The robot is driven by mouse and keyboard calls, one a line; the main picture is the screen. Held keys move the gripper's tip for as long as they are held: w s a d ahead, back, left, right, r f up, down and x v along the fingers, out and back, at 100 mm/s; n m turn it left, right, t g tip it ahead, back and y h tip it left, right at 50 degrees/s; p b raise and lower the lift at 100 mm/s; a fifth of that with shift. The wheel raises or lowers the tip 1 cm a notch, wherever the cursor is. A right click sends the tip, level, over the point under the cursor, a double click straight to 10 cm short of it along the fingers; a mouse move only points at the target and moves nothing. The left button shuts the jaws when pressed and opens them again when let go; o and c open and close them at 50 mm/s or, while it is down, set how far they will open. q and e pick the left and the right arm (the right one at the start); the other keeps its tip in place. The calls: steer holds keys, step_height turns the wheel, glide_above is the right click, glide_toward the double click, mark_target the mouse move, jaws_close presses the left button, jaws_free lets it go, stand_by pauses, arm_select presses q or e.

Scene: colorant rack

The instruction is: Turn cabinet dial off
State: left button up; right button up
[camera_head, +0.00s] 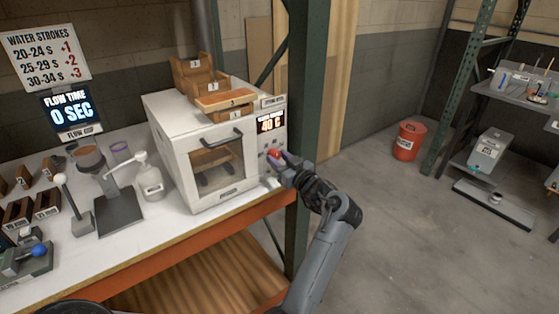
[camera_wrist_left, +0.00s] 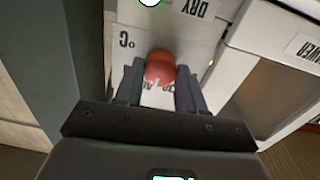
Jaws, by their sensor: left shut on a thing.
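The white drying cabinet (camera_head: 170,120) stands on the bench with its windowed door shut. Its lit display (camera_head: 270,122) reads 40 C. The red dial (camera_head: 273,153) is below the display on the right front panel. It also shows in the left wrist view (camera_wrist_left: 159,67), between the two fingers. My left gripper (camera_head: 281,165) is shut on the dial, with one finger on each side of it. The dial's pointer and exact setting are hard to read. My right gripper is not in view.
Wooden trays (camera_head: 192,75) sit on top of the cabinet. A white pump bottle (camera_head: 150,179) and a stand (camera_head: 118,212) are on the bench to its left. A green upright post (camera_head: 307,100) is close behind the gripper. A red bucket (camera_head: 408,140) stands on the floor at right.

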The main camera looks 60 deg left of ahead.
arm_select(q)
steer(key=n+b, duration=0.1)
steer(key=n, duration=0.2)
steer(key=shift+f+n, duration=0.15)
steer(key=shift+n, duration=0.15)
steer(key=n+b, duration=0.2)
steer(key=n, duration=0.1)
steer(key=shift+n, duration=0.4)
steer(key=n+b, duration=0.2)
steer(key=n, duration=0.2)
steer(key=shift+f+n+b, duration=0.1)
steer(key=shift+n+b, duration=0.2)
steer(key=shift+b, duration=0.1)
steer(key=n+b, duration=0.2)
steer(key=n, duration=0.2)
steer(key=shift+g+b, duration=0.3)
steer(key=shift+b, duration=0.1)
steer(key=shift+r+n, duration=0.2)
steer(key=shift+n, duration=0.2)
steer(key=o, duration=1.1)
steer(key=shift+c, duration=0.2)
